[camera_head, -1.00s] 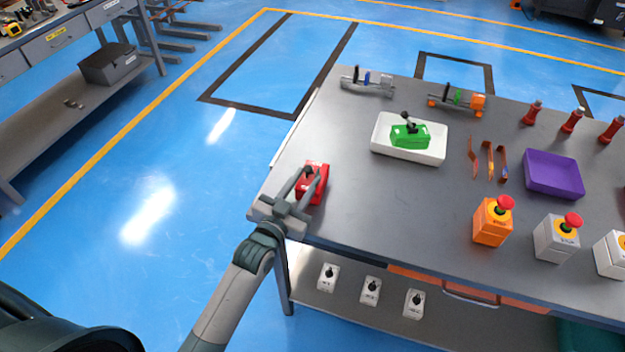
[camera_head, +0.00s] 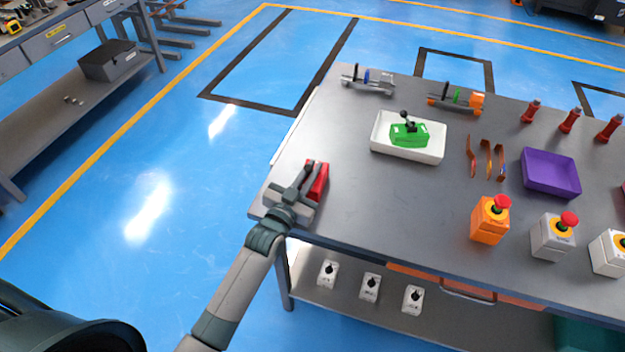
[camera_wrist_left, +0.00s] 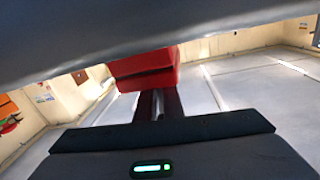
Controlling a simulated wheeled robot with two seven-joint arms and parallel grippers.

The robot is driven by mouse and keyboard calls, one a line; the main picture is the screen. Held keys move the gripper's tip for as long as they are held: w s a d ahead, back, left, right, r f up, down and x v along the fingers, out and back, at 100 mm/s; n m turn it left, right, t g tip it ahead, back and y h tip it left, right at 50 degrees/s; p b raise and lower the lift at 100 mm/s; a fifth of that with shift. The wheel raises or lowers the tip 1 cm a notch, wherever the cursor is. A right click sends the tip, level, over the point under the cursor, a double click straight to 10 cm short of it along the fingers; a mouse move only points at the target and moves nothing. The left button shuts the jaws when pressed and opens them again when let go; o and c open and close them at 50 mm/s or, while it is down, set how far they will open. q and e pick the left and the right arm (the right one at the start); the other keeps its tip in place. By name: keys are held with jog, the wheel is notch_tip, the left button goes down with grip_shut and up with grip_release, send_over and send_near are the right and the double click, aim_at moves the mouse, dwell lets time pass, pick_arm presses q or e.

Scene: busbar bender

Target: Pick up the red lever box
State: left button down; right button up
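The red lever box (camera_head: 319,180) sits on the grey workbench near its left front corner. My left gripper (camera_head: 308,183) is low over the bench at the box, and its dark fingers cover the box's left part and most of its lever. In the left wrist view the red box (camera_wrist_left: 145,68) is at the far end of the dark fingers (camera_wrist_left: 158,104), which look close together. I cannot tell whether they grip it. My right gripper is out of view.
A white tray (camera_head: 380,146) holds a green lever box (camera_head: 409,134) on the workbench (camera_head: 345,205). A purple tray (camera_head: 550,188), copper strips (camera_head: 486,160) and an orange button box (camera_head: 488,222) stand to the right. The bench between the red box and white tray is clear.

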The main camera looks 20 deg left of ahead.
pick_arm(q)
jog(key=shift+r, duration=0.1)
dwell(0.3)
jog(key=shift+r+b, duration=0.3)
jog(key=shift+r, duration=0.55)
notch_tip(320, 180, up, 2)
jog(key=shift+d+r+b, duration=0.15)
jog(key=shift+r+b, duration=0.05)
jog(key=shift+b, duration=0.2)
jog(key=s+d+r+b, duration=0.2)
jog(key=s+d+r, duration=0.4)
jog(key=d, duration=0.3)
jog(key=shift+s+d+r, duration=0.2)
jog(key=shift+d+r, duration=0.05)
jog(key=shift+r, duration=0.15)
jog(key=shift+a, duration=0.1)
jog(key=s+a+f+n+y, duration=0.1)
jog(key=s+a+y, duration=0.1)
jog(key=s+a, duration=0.9)
jog(key=shift+s+n+y, duration=0.4)
jog(key=shift+s, duration=0.8)
jog(key=shift+d+f, duration=0.1)
